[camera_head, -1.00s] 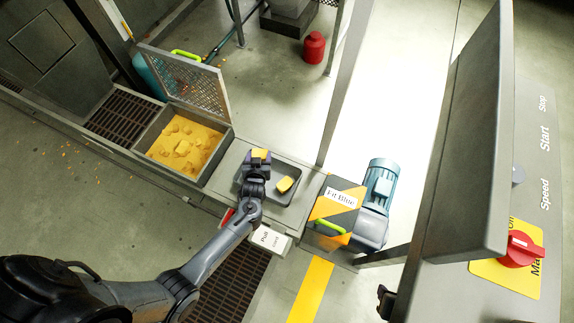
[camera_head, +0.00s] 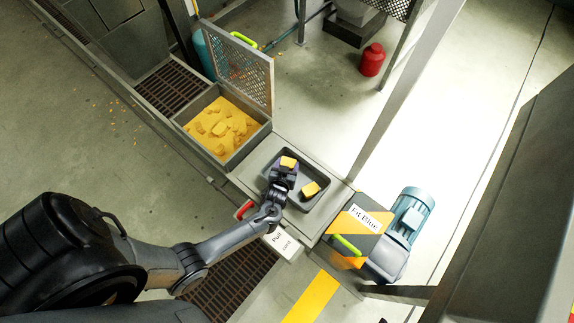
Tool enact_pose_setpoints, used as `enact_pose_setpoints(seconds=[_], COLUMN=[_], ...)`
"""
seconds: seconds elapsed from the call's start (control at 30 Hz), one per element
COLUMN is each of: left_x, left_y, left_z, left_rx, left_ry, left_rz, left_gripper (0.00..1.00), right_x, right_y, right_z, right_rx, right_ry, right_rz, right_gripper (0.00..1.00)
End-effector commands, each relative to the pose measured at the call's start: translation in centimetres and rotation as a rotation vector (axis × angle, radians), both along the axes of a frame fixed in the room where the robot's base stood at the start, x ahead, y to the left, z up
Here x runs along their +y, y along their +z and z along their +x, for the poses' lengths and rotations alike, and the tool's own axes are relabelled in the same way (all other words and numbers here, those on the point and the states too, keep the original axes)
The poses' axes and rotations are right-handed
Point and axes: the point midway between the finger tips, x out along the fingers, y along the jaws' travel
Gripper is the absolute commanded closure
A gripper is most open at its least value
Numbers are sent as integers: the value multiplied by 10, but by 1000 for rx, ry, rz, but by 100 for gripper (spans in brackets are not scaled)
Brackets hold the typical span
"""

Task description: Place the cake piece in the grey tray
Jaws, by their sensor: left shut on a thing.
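My left gripper (camera_head: 286,168) is shut on a yellow cake piece (camera_head: 288,162), held at or over the left part of the grey tray (camera_head: 322,203). I cannot tell whether the held piece touches the tray floor. A second yellow cake piece (camera_head: 310,188) lies in the tray, to the right of the gripper. The tray is a dark shallow rectangle on a grey bench top. My right gripper does not show.
A bin (camera_head: 262,137) of yellow crumbs and chunks stands up-left of the tray, its mesh lid (camera_head: 240,66) raised. A striped box (camera_head: 357,225) and a blue motor (camera_head: 410,213) are to the right. A red canister (camera_head: 372,60) stands on the floor behind.

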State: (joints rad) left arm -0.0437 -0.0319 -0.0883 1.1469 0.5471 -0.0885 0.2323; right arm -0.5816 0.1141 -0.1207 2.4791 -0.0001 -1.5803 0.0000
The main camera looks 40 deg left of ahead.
Motion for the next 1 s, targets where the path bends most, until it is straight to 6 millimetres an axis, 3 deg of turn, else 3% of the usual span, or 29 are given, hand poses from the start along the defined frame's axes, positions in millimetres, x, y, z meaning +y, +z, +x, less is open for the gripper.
enact_pose_setpoints(seconds=[0.13,0.17,0.3,0.67,1.0], left_x=[0,0,0,0,-19], left_y=[-5,-3,-3,1,24], left_z=[0,0,0,0,-33], left_rx=[0,0,1,0,2], left_ry=[0,-1,-1,0,-1], left_rz=[0,0,-1,0,-2], left_gripper=[66,32,10,10,10], right_x=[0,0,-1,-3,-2], right_y=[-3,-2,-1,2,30], right_z=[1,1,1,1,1], right_rx=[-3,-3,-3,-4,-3], right_ry=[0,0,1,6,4], right_rz=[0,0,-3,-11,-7], right_gripper=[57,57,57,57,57])
